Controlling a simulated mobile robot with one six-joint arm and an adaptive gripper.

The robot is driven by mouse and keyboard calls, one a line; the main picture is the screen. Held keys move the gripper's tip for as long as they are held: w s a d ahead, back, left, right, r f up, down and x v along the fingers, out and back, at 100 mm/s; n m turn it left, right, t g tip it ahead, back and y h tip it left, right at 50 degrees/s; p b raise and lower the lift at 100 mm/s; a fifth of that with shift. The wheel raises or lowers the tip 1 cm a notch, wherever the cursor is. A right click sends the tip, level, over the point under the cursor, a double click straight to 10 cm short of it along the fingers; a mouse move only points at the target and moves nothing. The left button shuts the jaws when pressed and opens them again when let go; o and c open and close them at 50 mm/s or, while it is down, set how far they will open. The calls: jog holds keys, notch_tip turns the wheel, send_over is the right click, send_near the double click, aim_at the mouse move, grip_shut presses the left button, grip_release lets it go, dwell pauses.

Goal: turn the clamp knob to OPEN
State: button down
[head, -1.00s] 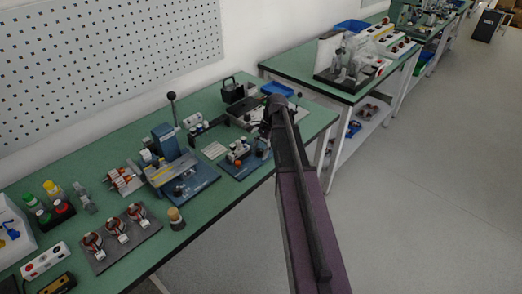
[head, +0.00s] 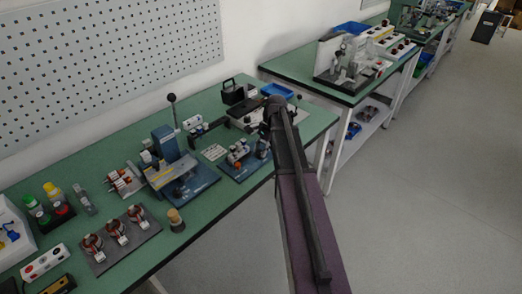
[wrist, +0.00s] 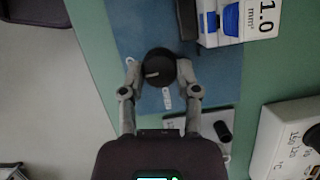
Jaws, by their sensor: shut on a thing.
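The clamp knob (wrist: 160,62) is round and black, with a pale line on its face pointing left in the wrist view. It sits on a blue plate (wrist: 215,83). One small white label lies at the knob's left and another (wrist: 167,98) just below it; I cannot read either. My gripper (wrist: 159,69) has one grey finger on each side of the knob and is shut on it. In the head view my dark arm reaches over the far end of the green bench (head: 105,168), and the knob cannot be made out.
A white block marked 1.0 mm² (wrist: 235,22) stands close right of the knob. A white labelled box (wrist: 285,140) is at the lower right. In the head view, a blue fixture with a lever (head: 178,165) and a board with coils (head: 120,240) stand on the bench.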

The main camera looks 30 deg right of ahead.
jog(key=n, duration=0.2)
jog(key=n+g, duration=0.1)
jog(key=n, duration=0.1)
jog(key=shift+g+h, duration=0.3)
jog(key=n+g+h, duration=0.1)
jog(key=n, duration=0.4)
jog(key=shift+w+a, duration=0.1)
jog(key=shift+a, duration=0.05)
jog(key=n+g+h, duration=0.1)
jog(key=n+h, duration=0.1)
jog(key=n, duration=0.2)
jog(key=shift+a, duration=0.1)
jog(key=shift+n+h, duration=0.8)
jog(key=shift+n, duration=1.4)
jog(key=shift+c, duration=1.7)
grip_release()
jog(key=shift+w+m, duration=0.1)
jog(key=shift+m, duration=0.3)
